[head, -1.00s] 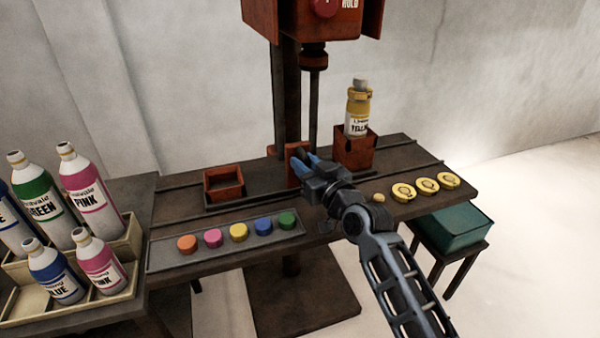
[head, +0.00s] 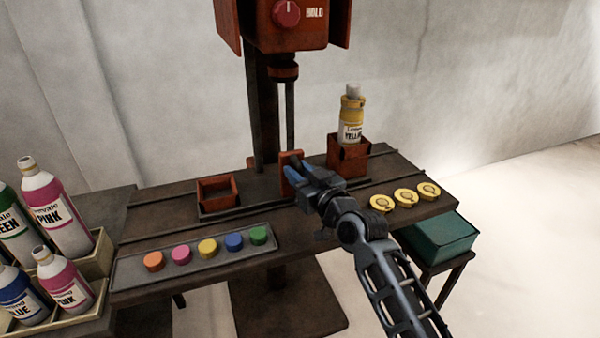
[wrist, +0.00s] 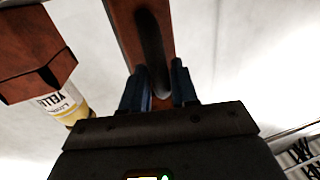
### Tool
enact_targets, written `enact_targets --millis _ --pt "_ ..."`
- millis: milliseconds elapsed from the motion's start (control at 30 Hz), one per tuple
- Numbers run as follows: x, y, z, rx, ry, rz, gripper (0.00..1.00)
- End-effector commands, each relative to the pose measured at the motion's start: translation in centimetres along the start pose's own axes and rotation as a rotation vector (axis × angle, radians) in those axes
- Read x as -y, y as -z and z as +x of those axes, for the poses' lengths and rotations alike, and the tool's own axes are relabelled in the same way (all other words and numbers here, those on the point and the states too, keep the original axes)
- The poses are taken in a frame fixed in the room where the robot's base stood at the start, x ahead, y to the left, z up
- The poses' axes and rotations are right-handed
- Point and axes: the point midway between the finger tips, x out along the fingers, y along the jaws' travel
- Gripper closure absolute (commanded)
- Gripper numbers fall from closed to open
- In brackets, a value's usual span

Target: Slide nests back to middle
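Two rust-red nests ride on a dark sliding plate along the bench. The left nest (head: 218,196) is an open, empty box. The right nest (head: 348,157) holds an upright bottle with a yellow label (head: 351,122). An upright rust-red plate (head: 291,160) stands between the nests, roughly under the mixer's shaft (head: 290,115). My gripper (head: 290,175) is at this plate. In the wrist view its two blue fingers (wrist: 159,88) stand on either side of the plate's dark handle (wrist: 152,45) and appear closed on it. The handle's end between the fingers is partly hidden.
The mixer head (head: 285,25) with a red knob hangs above. A grey tray (head: 135,272) of coloured caps lies in front on the left. Yellow discs (head: 406,198) lie on the bench at right. Bottles (head: 60,212) stand in a rack at far left. A teal box (head: 440,240) is at lower right.

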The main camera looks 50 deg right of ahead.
Motion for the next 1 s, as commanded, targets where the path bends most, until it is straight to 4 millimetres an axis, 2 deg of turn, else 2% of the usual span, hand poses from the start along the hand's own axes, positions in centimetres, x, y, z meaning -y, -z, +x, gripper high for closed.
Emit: enact_targets --millis 33,100,433,800,1000 --pt "0.1 0.0 0.0 0.001 0.001 0.0 0.66" --pt "0.0 0.0 0.0 0.0 0.0 0.0 0.6" --pt "0.0 -0.1 -0.6 -0.001 -0.001 0.001 0.6" --pt "0.0 -0.2 -6.0 0.002 0.001 0.0 0.6" --pt "0.0 -0.1 -7.6 0.0 0.001 0.001 0.6"
